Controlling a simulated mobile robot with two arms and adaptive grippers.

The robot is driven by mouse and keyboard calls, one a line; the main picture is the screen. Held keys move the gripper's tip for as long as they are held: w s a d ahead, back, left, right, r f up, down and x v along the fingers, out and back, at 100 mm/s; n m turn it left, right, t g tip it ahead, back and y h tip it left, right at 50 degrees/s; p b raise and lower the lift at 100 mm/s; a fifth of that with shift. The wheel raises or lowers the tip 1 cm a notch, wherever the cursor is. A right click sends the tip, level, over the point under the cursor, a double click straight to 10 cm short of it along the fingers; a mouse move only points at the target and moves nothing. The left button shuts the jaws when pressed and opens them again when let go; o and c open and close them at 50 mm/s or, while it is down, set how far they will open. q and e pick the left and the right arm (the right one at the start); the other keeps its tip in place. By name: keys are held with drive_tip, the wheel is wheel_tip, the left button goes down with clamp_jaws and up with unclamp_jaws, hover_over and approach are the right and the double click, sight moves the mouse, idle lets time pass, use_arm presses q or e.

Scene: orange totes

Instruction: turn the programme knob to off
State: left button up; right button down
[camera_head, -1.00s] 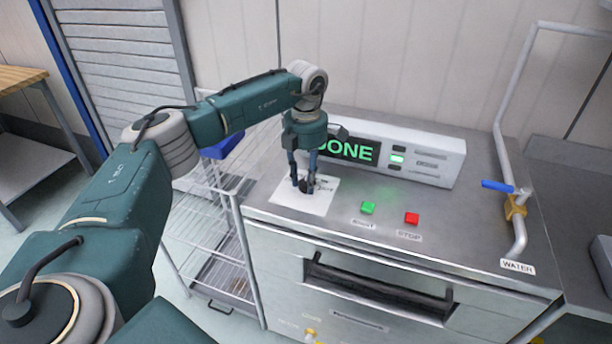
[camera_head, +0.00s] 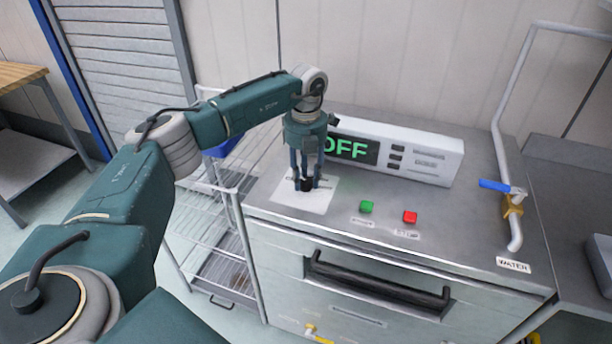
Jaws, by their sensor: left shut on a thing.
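The programme knob (camera_head: 307,184) is a small dark knob on a white plate (camera_head: 292,204) on top of the steel machine (camera_head: 400,212). My left gripper (camera_head: 306,184) points down from above and is shut on the knob, its fingers on either side of it. The fingers hide most of the knob and its markings. The display (camera_head: 350,149) on the machine's panel reads "OFF" in green letters; its left end is partly behind my gripper. My right gripper is not in view.
A green button (camera_head: 366,207) and a red button (camera_head: 410,217) sit right of the plate. A water pipe with a blue-handled valve (camera_head: 497,186) stands at the right. A wire rack (camera_head: 212,235) is at the left. A black handle (camera_head: 378,283) crosses the machine's front.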

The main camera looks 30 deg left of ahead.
sight(306, 181)
use_arm(q)
drive_tip(key=shift+n, duration=0.3)
drive_tip(key=o, duration=1.2)
drive_tip(key=shift+c, duration=0.2)
wheel_tip(306, 181, up, 12)
